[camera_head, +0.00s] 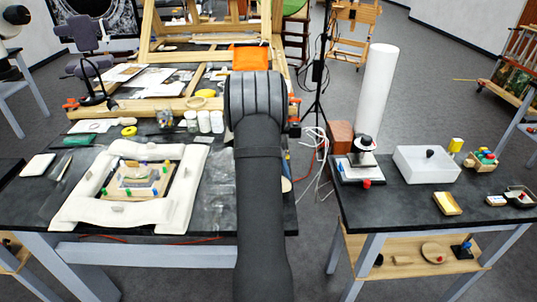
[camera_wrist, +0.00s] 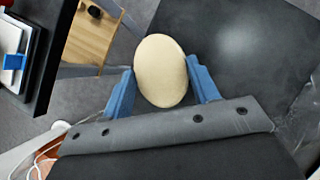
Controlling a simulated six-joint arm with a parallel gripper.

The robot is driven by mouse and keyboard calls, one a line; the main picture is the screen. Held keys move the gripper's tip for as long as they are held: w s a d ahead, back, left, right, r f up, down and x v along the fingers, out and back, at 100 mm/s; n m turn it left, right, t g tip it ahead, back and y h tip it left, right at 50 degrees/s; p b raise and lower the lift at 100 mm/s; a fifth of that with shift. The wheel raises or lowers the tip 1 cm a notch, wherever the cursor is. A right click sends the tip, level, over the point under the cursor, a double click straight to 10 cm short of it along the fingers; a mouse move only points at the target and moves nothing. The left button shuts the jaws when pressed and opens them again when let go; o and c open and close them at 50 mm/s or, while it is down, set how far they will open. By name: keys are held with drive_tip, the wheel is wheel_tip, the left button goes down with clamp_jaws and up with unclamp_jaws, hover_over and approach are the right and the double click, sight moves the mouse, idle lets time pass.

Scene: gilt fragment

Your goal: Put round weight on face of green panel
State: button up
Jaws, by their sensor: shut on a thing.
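My gripper (camera_wrist: 160,68) has its blue fingers on either side of a smooth cream oval piece (camera_wrist: 160,72) and is shut on it; this looks like the round weight. In the head view my arm hides the gripper, and only a cream sliver (camera_head: 287,184) shows beside the arm at the left table's right edge. I cannot single out the green panel with certainty. A framed piece (camera_head: 138,181) with coloured pegs sits inside white padded bolsters (camera_head: 82,196).
The left table holds jars (camera_head: 204,121) and tools. A tall white roll (camera_head: 377,90) stands behind.

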drive_tip(key=w+d+r+n+t, duration=0.1)
drive_tip(key=w+n+t, duration=0.1)
drive_tip(key=n, duration=0.2)
drive_tip(key=w+d+r+n+t+h, duration=0.1)
drive_tip(key=n+t, duration=0.1)
drive_tip(key=n, duration=0.1)
drive_tip(key=w+d+r+n+t+h, duration=0.1)
drive_tip(key=w+n+t, duration=0.1)
drive_tip(key=n, duration=0.2)
drive_tip(key=shift+w+d+r+n, duration=0.1)
drive_tip(key=shift+w+r+n, duration=0.1)
drive_tip(key=shift+w+n, duration=0.15)
drive_tip(key=shift+w+d+r+n+t+y, duration=1.75)
drive_tip(key=shift+w+r+n+t, duration=1.3)
drive_tip(key=shift+n, duration=2.9)
drive_tip(key=shift+g, duration=0.35)
drive_tip(key=w+a+f, duration=0.1)
drive_tip(key=a+f, duration=0.1)
drive_tip(key=a, duration=0.1)
drive_tip(key=w+a+f, duration=0.2)
drive_tip(key=a, duration=0.1)
drive_tip(key=w+a+f, duration=0.2)
drive_tip(key=a, duration=0.2)
drive_tip(key=shift+f, duration=2)
drive_tip(key=shift+f, duration=0.1)
drive_tip(key=o, duration=1.2)
